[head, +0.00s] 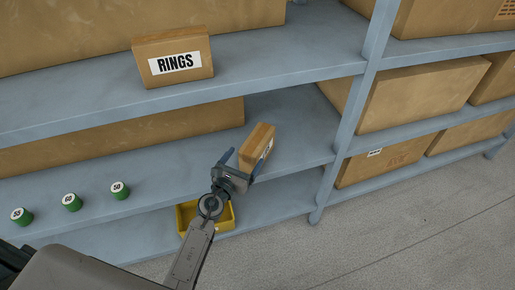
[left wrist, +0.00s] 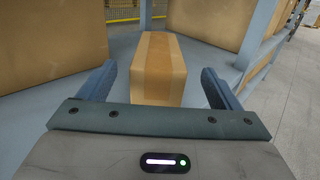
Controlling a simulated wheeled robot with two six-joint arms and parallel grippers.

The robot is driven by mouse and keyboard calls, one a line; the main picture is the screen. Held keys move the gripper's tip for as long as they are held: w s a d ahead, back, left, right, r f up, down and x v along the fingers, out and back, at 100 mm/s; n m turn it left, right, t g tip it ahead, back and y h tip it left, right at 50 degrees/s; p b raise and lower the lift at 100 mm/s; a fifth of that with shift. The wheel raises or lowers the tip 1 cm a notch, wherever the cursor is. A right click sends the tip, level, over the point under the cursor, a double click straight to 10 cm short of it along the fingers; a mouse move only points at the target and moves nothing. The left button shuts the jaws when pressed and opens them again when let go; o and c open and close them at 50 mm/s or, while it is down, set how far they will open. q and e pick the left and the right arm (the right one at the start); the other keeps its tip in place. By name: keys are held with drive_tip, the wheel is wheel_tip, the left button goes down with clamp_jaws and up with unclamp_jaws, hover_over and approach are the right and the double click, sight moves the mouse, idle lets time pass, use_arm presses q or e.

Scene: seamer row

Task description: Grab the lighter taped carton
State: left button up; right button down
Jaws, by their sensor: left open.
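A small taped carton (head: 257,144) with a white label on its side stands on the middle shelf, near the shelf's right end. In the left wrist view the fingers (left wrist: 158,88) lie to either side of the carton's near end, with gaps showing. A second small carton labelled RINGS (head: 173,58) stands on the upper shelf. My right gripper is not in view.
A yellow bin (head: 186,218) sits below, partly behind my arm. A shelf post (head: 345,135) rises right of the carton. Large cartons (head: 420,95) fill the bay at right.

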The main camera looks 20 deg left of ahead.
sight(254, 143)
use_arm(q)
drive_tip(key=w, duration=0.5)
drive_tip(key=w+d, duration=0.1)
drive_tip(key=w, duration=0.1)
drive_tip(key=shift+w+d, duration=0.1)
drive_tip(key=shift+w, duration=0.25)
drive_tip(key=shift+c, duration=0.3)
drive_tip(key=c, duration=1.8)
